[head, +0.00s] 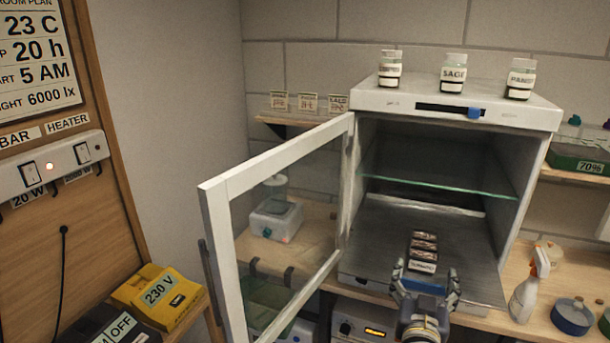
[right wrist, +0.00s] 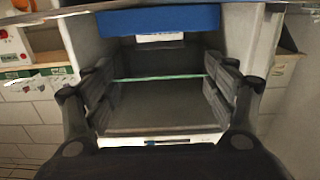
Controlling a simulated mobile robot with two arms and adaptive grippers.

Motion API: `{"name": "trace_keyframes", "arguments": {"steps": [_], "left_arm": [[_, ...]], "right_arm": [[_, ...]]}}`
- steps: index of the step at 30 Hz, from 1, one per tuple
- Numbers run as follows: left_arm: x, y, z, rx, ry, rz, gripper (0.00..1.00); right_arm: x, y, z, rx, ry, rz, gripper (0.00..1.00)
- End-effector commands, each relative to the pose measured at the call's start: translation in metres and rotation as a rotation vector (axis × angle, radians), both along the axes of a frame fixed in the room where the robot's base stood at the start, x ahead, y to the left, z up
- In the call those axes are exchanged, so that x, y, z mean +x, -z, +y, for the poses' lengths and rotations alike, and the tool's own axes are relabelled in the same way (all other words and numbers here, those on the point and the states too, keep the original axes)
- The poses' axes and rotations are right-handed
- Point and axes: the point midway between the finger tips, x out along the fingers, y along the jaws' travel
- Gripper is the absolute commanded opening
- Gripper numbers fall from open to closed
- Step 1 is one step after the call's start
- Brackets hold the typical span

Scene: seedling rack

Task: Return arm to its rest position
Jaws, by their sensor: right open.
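My right gripper (head: 426,275) is at the front edge of the open white cabinet (head: 505,105), with its jaws apart and nothing seen between them. A small labelled tray (head: 423,267) with dark contents stands on the cabinet floor just beyond the fingertips. I cannot tell whether the fingers touch it. In the right wrist view the fingers (right wrist: 160,95) are spread, with the cabinet interior behind them. A blue block-like shape (right wrist: 160,19) shows at the top there; I cannot tell what it is. My left gripper is not in view.
The cabinet's glass door (head: 215,240) is swung open to the left. A glass shelf (head: 440,182) crosses the interior. Jars (head: 453,73) stand on top.

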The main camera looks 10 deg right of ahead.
Motion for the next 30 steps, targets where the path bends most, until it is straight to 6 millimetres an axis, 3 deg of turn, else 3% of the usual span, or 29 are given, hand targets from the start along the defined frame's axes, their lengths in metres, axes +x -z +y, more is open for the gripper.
{"name": "trace_keyframes", "arguments": {"steps": [5, 9, 12, 18, 24, 30], "left_arm": [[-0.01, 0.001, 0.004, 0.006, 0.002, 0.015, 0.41], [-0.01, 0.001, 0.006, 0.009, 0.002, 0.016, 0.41], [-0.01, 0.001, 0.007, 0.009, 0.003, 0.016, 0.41], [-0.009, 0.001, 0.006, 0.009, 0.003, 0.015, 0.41], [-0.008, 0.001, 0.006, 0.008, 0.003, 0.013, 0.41], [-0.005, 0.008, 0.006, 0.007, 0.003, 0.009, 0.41]], "right_arm": [[-0.035, 0.053, 0.003, 0.057, -0.011, 0.207, 0.78], [-0.094, 0.122, 0.028, 0.128, -0.101, 0.527, 0.78], [-0.139, 0.159, 0.054, 0.16, -0.202, 0.739, 0.78], [-0.214, 0.195, 0.097, 0.187, -0.394, 1.032, 0.78], [-0.283, 0.21, 0.13, 0.197, -0.585, 1.26, 0.78], [-0.269, 0.268, 0.131, 0.203, -0.577, 1.275, 0.78]]}}
